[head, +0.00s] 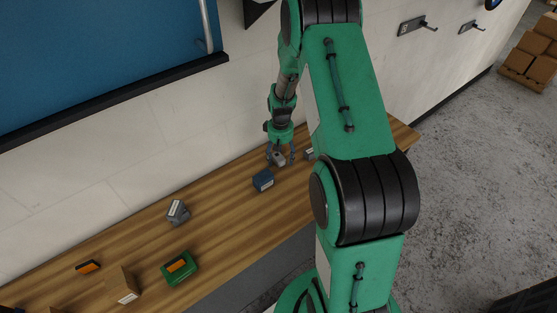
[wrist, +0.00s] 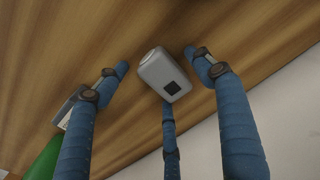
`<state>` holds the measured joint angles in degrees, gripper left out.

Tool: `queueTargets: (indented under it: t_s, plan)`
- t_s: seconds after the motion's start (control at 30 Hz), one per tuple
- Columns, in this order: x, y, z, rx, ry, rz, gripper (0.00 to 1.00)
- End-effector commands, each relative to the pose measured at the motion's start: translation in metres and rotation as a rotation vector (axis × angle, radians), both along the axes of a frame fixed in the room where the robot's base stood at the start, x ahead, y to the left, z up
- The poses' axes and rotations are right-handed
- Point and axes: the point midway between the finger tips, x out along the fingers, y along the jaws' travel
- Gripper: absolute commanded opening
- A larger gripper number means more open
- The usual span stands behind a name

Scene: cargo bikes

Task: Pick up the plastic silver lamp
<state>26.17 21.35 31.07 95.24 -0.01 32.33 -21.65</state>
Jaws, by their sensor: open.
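The silver lamp is a small light-grey, rounded block with a dark square on one face and a pale round end. In the wrist view the lamp (wrist: 158,70) is between my spread blue fingers, with a gap visible to the left and right fingers. A third finger rises behind its lower end, and I cannot tell whether they touch. In the head view the lamp (head: 279,159) is at the wooden bench top, below my gripper (head: 280,154). My gripper is open and points down around it.
On the wooden bench (head: 225,232), a dark blue box (head: 263,181) is just left of the lamp and a grey box (head: 310,154) just right. Farther left are a grey item (head: 178,212), a green case (head: 179,270) and a cardboard box (head: 120,287). The wall stands close behind.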

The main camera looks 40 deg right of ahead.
Motion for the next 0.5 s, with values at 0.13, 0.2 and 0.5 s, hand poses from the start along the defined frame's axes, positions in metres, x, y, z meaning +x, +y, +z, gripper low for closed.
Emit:
queueTargets:
  t_s: [0.13,0.2,0.5]
  plan:
    - [0.0,0.0,0.0001,0.0,0.0,0.0,0.68]
    - [-0.0001,0.0,0.0001,0.0,0.0,0.0,0.64]
    - [-0.0001,0.0001,0.0001,0.0,0.0,0.0,0.17]
